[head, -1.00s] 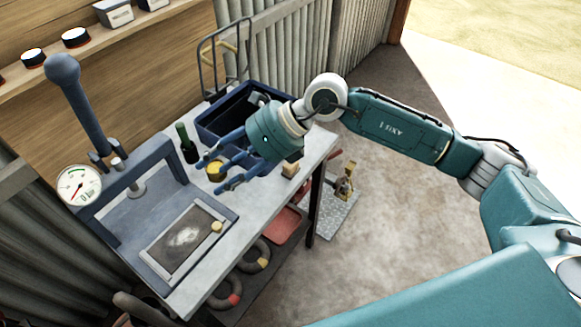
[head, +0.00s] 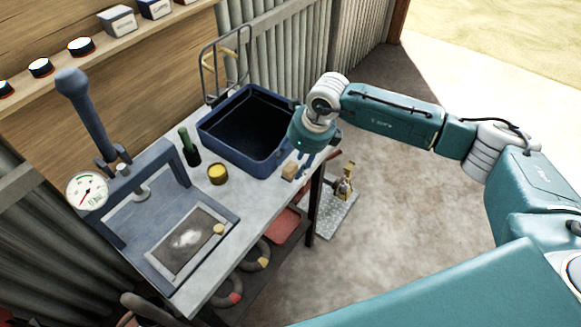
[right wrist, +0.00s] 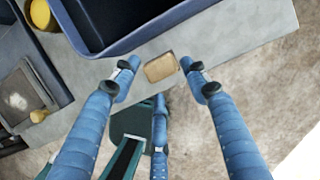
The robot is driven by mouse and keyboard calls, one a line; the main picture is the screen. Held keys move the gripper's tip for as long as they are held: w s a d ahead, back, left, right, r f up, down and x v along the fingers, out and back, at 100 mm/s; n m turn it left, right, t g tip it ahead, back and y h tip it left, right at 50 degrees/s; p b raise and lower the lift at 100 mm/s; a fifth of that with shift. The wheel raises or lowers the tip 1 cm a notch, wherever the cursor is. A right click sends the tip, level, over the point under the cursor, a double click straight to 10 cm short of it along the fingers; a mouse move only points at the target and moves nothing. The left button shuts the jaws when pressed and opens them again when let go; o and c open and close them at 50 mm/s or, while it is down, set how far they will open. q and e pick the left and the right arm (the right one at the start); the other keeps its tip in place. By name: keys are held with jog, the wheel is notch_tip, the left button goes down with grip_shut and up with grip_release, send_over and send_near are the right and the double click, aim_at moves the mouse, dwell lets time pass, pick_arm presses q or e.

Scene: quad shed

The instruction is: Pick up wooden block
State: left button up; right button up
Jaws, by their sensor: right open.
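The wooden block (head: 290,171) is a small tan block on the grey bench top, near its right edge and just in front of the blue bin. In the right wrist view the block (right wrist: 160,68) lies beyond the fingertips, between the lines of the two outer fingers. My right gripper (head: 306,160) points down above the bench edge, just right of the block. In the right wrist view its blue fingers (right wrist: 160,82) are spread and empty, with the block apart from them. My left gripper is not in view.
The dark blue bin (head: 211,131) stands right behind the block. A yellow tin (head: 217,174) and a green bottle (head: 190,150) stand to the left. A press with a gauge (head: 87,191) fills the bench's left part. Open floor (head: 400,205) lies right of the bench.

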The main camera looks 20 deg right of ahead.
aim_at(292, 167)
jog(key=shift+x, duration=1.55)
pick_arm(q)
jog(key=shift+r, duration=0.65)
pick_arm(e)
jog(key=shift+r, duration=0.1)
jog(key=c, duration=1)
jog(key=shift+r, duration=0.5)
grip_shut()
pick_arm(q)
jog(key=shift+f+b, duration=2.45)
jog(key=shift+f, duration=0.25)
pick_arm(e)
notch_tip(292, 167, up, 19)
